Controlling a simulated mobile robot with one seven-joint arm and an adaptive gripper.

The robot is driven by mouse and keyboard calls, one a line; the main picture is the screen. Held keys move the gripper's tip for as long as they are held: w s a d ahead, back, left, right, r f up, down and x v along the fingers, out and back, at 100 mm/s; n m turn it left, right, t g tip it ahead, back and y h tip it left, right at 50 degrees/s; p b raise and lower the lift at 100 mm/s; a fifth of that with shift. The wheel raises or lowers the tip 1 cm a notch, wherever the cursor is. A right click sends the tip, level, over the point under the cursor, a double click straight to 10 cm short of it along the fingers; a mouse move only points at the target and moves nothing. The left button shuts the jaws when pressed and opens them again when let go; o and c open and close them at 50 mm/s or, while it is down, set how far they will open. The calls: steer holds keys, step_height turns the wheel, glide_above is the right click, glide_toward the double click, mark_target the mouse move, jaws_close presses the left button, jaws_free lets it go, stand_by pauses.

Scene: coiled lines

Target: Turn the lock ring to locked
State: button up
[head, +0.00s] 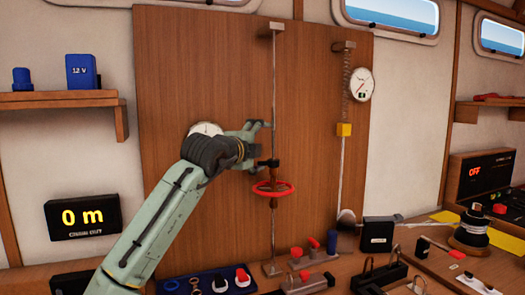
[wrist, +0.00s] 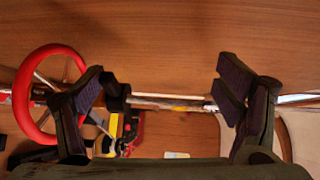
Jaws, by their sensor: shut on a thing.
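A red spoked ring (head: 273,187), the likeliest lock ring, sits around a vertical metal rod (head: 274,90) in front of a wooden panel. A dark collar (head: 272,163) is on the rod just above it. My gripper (head: 264,144) is at the rod above the red ring, shut on part of the rod assembly; exactly which part is unclear. In the wrist view the fingers (wrist: 160,90) stand well apart along the rod. The dark collar (wrist: 117,93) lies by the left finger, and the red ring (wrist: 45,95) is partly behind that finger. No locked mark is readable.
A second rod with a spring, a yellow block (head: 344,129) and a dial (head: 360,84) stands to the right. Below are a blue tray (head: 210,284) and several red-topped fittings on the bench.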

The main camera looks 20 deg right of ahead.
steer(key=shift+t, duration=0.4)
steer(key=s+a+r, duration=0.2)
steer(key=shift+s+a+r+b, duration=0.1)
steer(key=shift+s+a+b, duration=0.2)
steer(key=shift+a+b, duration=0.1)
steer(key=shift+c, duration=0.6)
steer(key=v, duration=0.3)
steer(key=shift+s+r, duration=0.1)
steer(key=shift+r, duration=0.2)
steer(key=c, duration=0.7)
steer(key=shift+s+a+f+b, duration=0.2)
steer(key=shift+s+a+b, duration=0.2)
steer(key=shift+s, duration=0.1)
steer(key=shift+s+a+f+b, duration=0.25)
steer(key=shift+s+a, duration=0.2)
steer(key=shift+s, duration=0.1)
